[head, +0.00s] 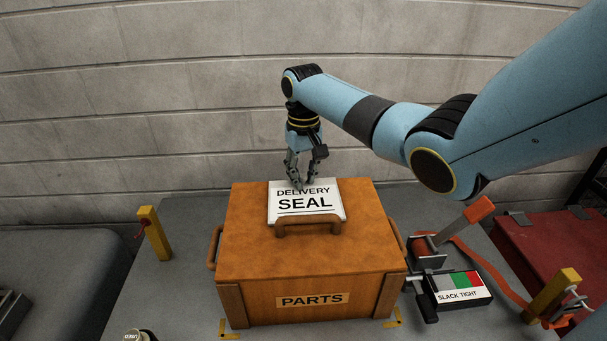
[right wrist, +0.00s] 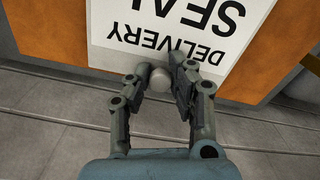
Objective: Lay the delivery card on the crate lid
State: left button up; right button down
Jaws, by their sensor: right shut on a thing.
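The delivery card (head: 305,205) is white with black words "DELIVERY SEAL". It is over the wooden crate's lid (head: 250,240), behind and close to the brown lid handle (head: 308,225). My right gripper (head: 299,184) points down at the card's far edge. In the right wrist view my right gripper (right wrist: 160,76) is closed around a small rounded grey grip at the edge of the card (right wrist: 175,30). I cannot tell whether the card's underside touches the lid. My left gripper is not in view.
The crate has a "PARTS" label (head: 312,300) and stands on a grey surface (head: 180,240). Yellow posts (head: 154,233) (head: 552,294) stand on both sides. A ratchet with orange strap (head: 440,245) and a "SLACK TIGHT" gauge (head: 462,288) are at the right.

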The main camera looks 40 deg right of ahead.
jog(key=c, duration=1.2)
grip_release()
notch_tip(320, 180, up, 12)
jog(key=shift+b, duration=0.3)
